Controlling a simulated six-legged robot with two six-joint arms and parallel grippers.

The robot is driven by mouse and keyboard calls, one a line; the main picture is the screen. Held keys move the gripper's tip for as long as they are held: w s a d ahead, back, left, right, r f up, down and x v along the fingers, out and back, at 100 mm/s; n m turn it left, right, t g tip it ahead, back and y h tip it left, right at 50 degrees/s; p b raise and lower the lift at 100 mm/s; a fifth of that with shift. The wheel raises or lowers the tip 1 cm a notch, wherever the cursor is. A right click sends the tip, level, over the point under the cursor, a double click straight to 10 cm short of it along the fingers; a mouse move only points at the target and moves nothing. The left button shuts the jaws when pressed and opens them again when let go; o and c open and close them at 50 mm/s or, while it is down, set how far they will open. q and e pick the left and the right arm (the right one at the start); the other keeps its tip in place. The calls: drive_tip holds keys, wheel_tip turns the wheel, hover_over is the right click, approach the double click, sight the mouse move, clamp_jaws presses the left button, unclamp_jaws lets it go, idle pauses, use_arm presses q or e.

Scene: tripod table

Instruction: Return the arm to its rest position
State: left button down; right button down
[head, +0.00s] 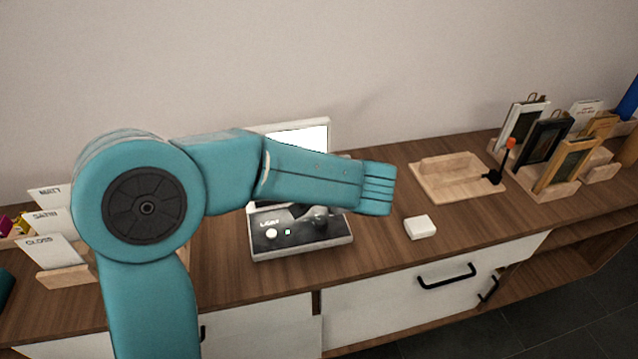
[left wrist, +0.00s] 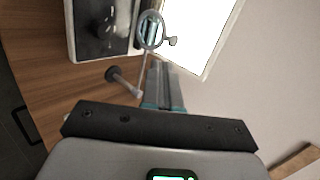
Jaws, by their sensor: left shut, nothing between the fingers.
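My left arm (head: 310,175) is teal. It comes in from the left in the head view and reaches right above the wooden counter (head: 215,265). Its gripper is not clearly visible there. My right arm and gripper are in neither view.
A box labelled LIGHT (head: 300,236) stands below my arm, before a bright screen (head: 300,137). A white block (head: 420,227), wooden tray (head: 435,185) and framed samples (head: 545,140) are to the right. Labelled cards (head: 50,225) stand left. Near my fingers are a ring (left wrist: 149,30) and short post (left wrist: 122,80).

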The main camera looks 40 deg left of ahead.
use_arm(q)
drive_tip(key=v, duration=0.5)
drive_tip(key=s+d+f+m+g+h, duration=0.1)
drive_tip(key=s+d+f+g+h, duration=0.15)
drive_tip(key=f, duration=0.75)
drive_tip(key=s+d+f+g+h, duration=0.2)
drive_tip(key=d+f+h, duration=0.15)
drive_tip(key=f, duration=0.55)
drive_tip(key=s+d+f+n+h, duration=0.3)
drive_tip(key=s+d+f+n, duration=0.1)
drive_tip(key=s+f, duration=0.3)
drive_tip(key=s+d+f+n+h, duration=0.3)
drive_tip(key=s+f, duration=0.4)
drive_tip(key=f, duration=0.5)
drive_tip(key=d+n, duration=0.1)
drive_tip(key=n, duration=0.1)
drive_tip(key=shift+s+d+f+n, duration=0.2)
drive_tip(key=shift+d+n, duration=0.1)
drive_tip(key=shift+d, duration=0.05)
drive_tip(key=shift+g, duration=0.25)
